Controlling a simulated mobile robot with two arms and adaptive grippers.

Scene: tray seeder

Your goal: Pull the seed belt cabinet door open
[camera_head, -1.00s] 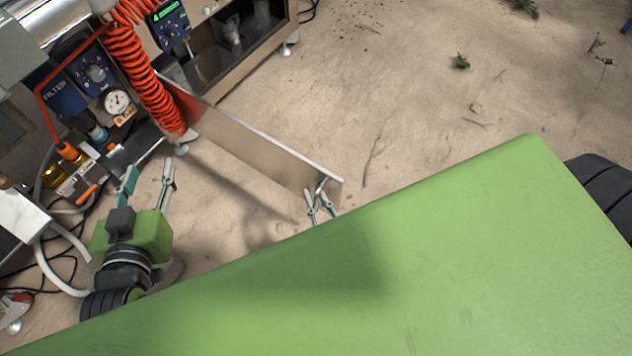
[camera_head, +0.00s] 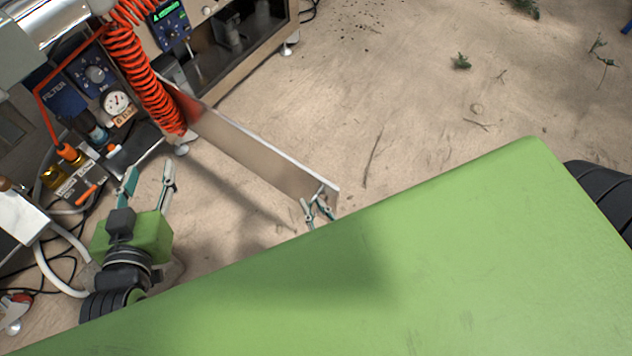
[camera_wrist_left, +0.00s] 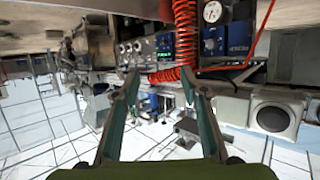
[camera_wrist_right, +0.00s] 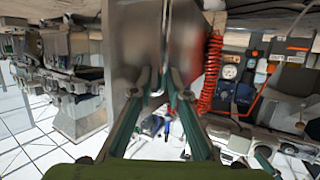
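The cabinet door (camera_head: 250,155) is a long, thin metal panel standing swung out from the machine, its free end near the green surface. My right gripper (camera_head: 317,207) is at that free end. In the right wrist view its fingers (camera_wrist_right: 160,80) close in around a small metal handle (camera_wrist_right: 157,92) on the door face (camera_wrist_right: 135,40); the exact contact is hard to see. My left gripper (camera_head: 148,180) is open and empty, left of the door and apart from it. It also shows open in the left wrist view (camera_wrist_left: 160,85).
The cabinet's open interior (camera_head: 235,40) shows at the top. A red coiled hose (camera_head: 150,80) hangs by the door's hinge end. A gauge (camera_head: 116,103), fittings and cables crowd the left. The floor right of the door is clear, with small plant scraps.

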